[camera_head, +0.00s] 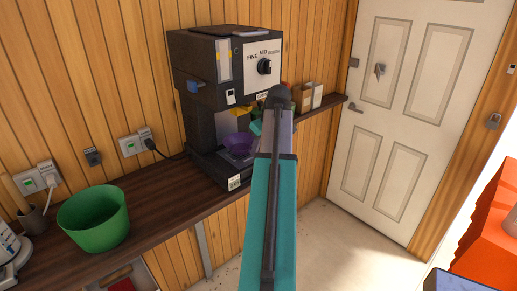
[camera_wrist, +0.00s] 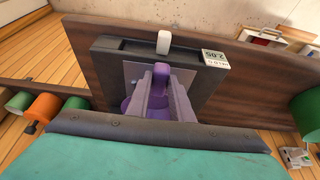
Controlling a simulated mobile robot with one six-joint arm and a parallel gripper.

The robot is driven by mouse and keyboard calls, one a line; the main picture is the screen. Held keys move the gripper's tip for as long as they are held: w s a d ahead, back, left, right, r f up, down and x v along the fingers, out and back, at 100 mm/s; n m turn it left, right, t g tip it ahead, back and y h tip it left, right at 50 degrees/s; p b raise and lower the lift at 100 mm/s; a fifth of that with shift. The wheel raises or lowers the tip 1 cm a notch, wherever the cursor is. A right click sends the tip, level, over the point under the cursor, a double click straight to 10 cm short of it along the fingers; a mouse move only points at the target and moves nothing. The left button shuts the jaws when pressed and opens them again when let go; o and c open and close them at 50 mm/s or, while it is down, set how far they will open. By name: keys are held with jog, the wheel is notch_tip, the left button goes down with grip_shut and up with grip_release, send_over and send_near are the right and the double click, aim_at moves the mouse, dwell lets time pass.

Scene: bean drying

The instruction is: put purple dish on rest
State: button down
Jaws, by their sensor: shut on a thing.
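The purple dish (camera_head: 238,143) is at the foot of the tall dark grinder, over the flat plate of its base, which I take as the rest (camera_head: 225,172). In the wrist view the dish (camera_wrist: 126,103) shows partly, behind and beside my gripper (camera_wrist: 160,80). My gripper is shut on the dish. The rest (camera_wrist: 101,71) is a grey plate in a dark frame below it. I cannot tell whether the dish touches the plate. In the head view my arm hides the gripper's fingers and part of the base.
The grinder (camera_head: 205,75) rises directly above the base, against the wooden wall. A green bowl (camera_head: 92,220) stands at left on the dark shelf (camera_head: 158,190). Small boxes (camera_head: 307,97) stand on the shelf at right. The shelf between bowl and grinder is clear.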

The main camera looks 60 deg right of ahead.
jog(key=shift+f, duration=0.8)
jog(key=c, duration=1.6)
grip_release()
jog(key=shift+o, duration=0.2)
jog(key=shift+r, duration=0.25)
jog(key=b+v, duration=0.4)
jog(key=v, duration=0.8)
jog(key=shift+b, duration=0.4)
jog(key=shift+f, duration=0.1)
